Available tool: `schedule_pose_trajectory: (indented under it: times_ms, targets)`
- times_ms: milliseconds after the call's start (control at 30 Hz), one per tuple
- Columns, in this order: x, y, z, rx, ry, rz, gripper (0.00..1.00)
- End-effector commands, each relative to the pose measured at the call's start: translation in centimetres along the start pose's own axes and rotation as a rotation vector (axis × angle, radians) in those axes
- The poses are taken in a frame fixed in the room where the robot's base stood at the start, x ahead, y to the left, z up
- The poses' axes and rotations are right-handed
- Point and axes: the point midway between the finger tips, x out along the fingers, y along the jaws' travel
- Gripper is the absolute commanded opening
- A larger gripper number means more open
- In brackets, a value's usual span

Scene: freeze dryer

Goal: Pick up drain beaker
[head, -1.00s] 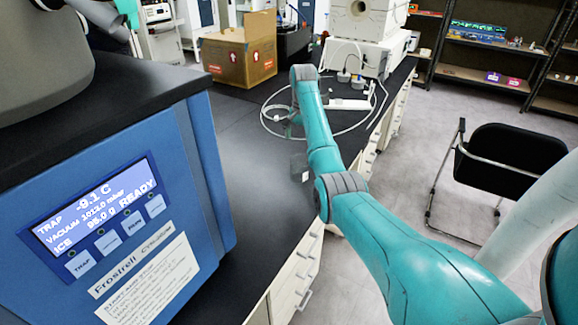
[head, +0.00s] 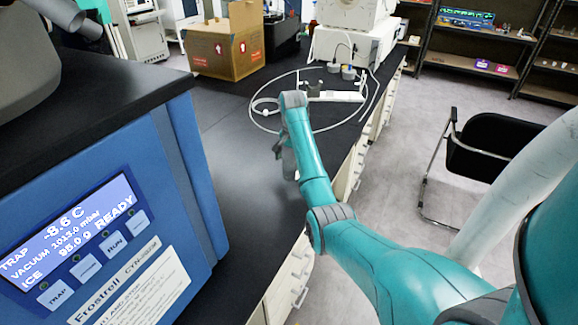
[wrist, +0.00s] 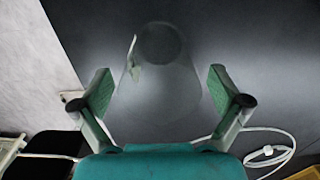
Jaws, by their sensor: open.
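In the wrist view, a clear beaker (wrist: 165,80) with a small white-green label stands on the black bench top. My gripper (wrist: 160,90) is open, with one green-padded finger on each side of the beaker. A gap shows between the beaker and each finger, so they look apart. In the head view my gripper is partly hidden by my forearm, low over the bench, and I cannot make out the beaker there.
The blue freeze dryer (head: 110,225) stands at the left, its screen (head: 72,235) reading READY. A cardboard box (head: 213,48), a white machine (head: 350,45) and a looped white tube (head: 258,122) are farther along the bench. A black chair (head: 500,155) stands on the floor at right.

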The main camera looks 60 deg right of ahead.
Motion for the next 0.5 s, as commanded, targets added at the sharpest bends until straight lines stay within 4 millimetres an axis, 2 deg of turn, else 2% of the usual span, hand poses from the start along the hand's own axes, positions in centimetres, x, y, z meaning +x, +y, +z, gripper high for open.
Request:
schedule_pose_trajectory:
  times_ms: [100,333,500]
  targets:
    - [0.68,0.19,0.05,0.002,0.001,-0.001,0.99]
    - [0.75,0.21,0.05,0.002,0.001,-0.001,0.99]
    - [0.75,0.21,0.06,0.002,0.001,-0.001,0.56]
